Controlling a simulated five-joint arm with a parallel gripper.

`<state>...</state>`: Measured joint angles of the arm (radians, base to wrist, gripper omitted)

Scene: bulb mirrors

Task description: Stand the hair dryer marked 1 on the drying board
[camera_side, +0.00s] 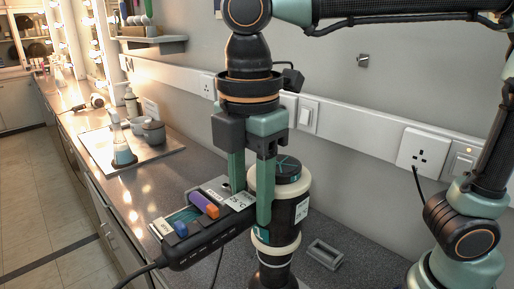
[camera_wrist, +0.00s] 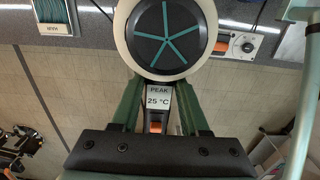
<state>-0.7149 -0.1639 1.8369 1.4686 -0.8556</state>
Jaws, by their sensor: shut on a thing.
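The black hair dryer shows in the side view with its cream-banded barrel (camera_side: 287,212) upright and its rear face up. The barrel's lower end runs to the bottom edge of the picture. In the wrist view its round rear face (camera_wrist: 163,35) has teal spokes and a cream rim. The black handle (camera_side: 200,248) points to the lower left and trails a cord. My gripper (camera_side: 251,205) is shut on the handle near the barrel, beside a label (camera_wrist: 159,97) reading "PEAK 25 °C". I cannot read a number 1, or tell which surface is the drying board.
A small grey frame-like piece (camera_side: 325,254) lies right of the barrel. Wall sockets (camera_side: 425,150) line the back.

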